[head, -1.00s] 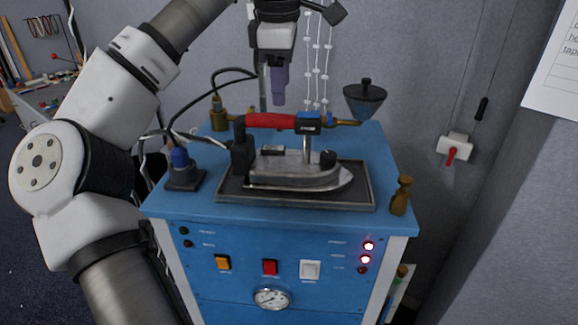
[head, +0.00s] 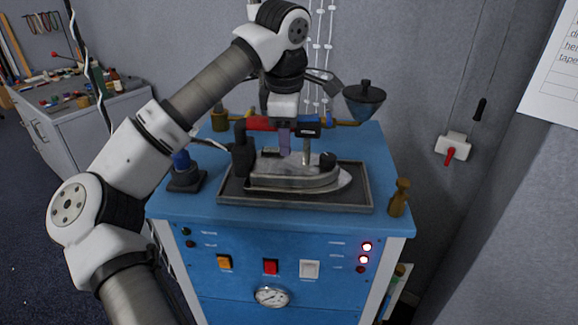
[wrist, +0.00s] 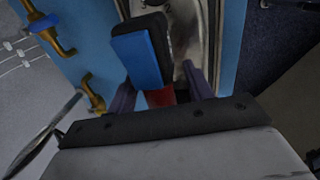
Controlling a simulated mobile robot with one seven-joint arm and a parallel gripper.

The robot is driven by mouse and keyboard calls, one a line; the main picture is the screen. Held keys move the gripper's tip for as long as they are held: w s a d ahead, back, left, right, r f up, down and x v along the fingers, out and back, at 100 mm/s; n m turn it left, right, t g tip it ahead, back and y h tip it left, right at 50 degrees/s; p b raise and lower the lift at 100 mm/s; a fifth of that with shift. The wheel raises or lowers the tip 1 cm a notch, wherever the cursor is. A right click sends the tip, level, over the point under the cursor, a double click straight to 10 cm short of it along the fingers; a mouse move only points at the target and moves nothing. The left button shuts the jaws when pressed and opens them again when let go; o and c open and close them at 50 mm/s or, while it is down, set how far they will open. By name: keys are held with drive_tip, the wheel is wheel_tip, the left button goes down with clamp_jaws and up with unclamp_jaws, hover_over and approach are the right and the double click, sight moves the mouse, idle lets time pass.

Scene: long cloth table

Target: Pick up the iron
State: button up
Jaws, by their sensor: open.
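The iron (head: 300,179) has a metal soleplate body, a red handle (head: 258,123) and a black and blue block at the handle's end. It sits upright in a dark tray (head: 228,198) on the blue cabinet. My gripper (head: 284,148) is over the iron, pointing down, with one purple finger in front of the handle. In the wrist view, the two purple fingers (wrist: 160,92) are apart, one on each side of the red handle (wrist: 161,98). The blue block (wrist: 137,57) shows just beyond them. The jaws are open; contact with the handle cannot be told.
A grey wall stands behind. Air above the cabinet's front is clear.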

clamp_jaws()
drive_tip(key=shift+r, duration=0.1)
idle(0.3)
drive_tip(key=shift+w+r, duration=0.1)
drive_tip(key=shift+r, duration=0.5)
wheel_tip(320, 180, up, 19)
drive_tip(key=p, duration=0.3)
drive_tip(key=shift+f, duration=0.15)
